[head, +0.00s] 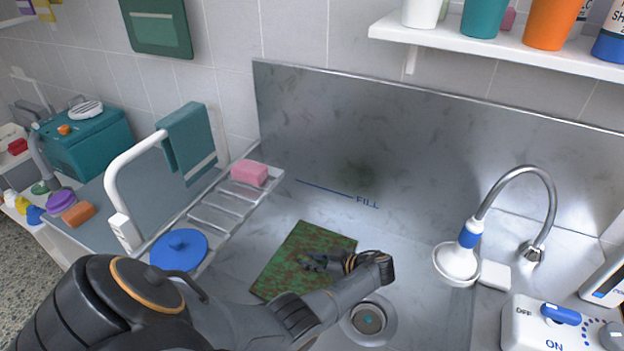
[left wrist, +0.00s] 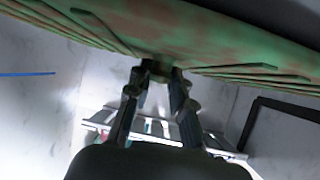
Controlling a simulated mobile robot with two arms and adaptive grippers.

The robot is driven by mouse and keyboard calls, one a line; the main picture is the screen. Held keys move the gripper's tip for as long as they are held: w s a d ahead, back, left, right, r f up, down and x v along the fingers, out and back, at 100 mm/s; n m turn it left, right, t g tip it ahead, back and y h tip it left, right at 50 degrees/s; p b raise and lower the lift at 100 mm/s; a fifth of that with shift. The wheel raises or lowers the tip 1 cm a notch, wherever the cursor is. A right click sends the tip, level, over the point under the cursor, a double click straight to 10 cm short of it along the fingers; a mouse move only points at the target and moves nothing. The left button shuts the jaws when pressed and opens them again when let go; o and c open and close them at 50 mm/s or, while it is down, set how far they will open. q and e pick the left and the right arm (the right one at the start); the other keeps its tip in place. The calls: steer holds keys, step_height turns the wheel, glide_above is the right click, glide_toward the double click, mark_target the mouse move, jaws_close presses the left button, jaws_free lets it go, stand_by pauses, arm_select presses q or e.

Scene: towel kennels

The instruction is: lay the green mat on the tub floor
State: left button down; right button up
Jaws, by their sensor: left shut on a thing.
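The green mat (head: 300,248), mottled with brown, is in the tub (head: 410,262), left of the drain (head: 368,319). My left gripper (head: 322,262) is over the mat's right part in the head view. In the left wrist view the mat (left wrist: 225,45) spans the top, and my left gripper (left wrist: 156,70) is shut on its near edge. I cannot tell whether the mat touches the tub floor. My forearm hides part of the tub's near side. My right gripper is not in view.
A tap with a white shower head (head: 457,262) stands at the tub's right, near a control box (head: 550,325). A rack with a pink sponge (head: 249,173) and a blue lid (head: 179,249) line the left side. A shelf (head: 500,45) with bottles hangs above.

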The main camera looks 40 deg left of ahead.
arm_select(q)
steer(key=shift+w+f, duration=0.1)
steer(key=shift+f, duration=0.3)
steer(key=shift+f, duration=0.15)
steer(key=c, duration=1.2)
jaws_free()
steer(key=shift+d+r, duration=0.3)
steer(key=shift+r, duration=0.05)
steer(key=p+v, duration=0.1)
steer(key=v, duration=0.5)
steer(key=shift+d+r, duration=0.15)
steer(key=shift+d, duration=0.2)
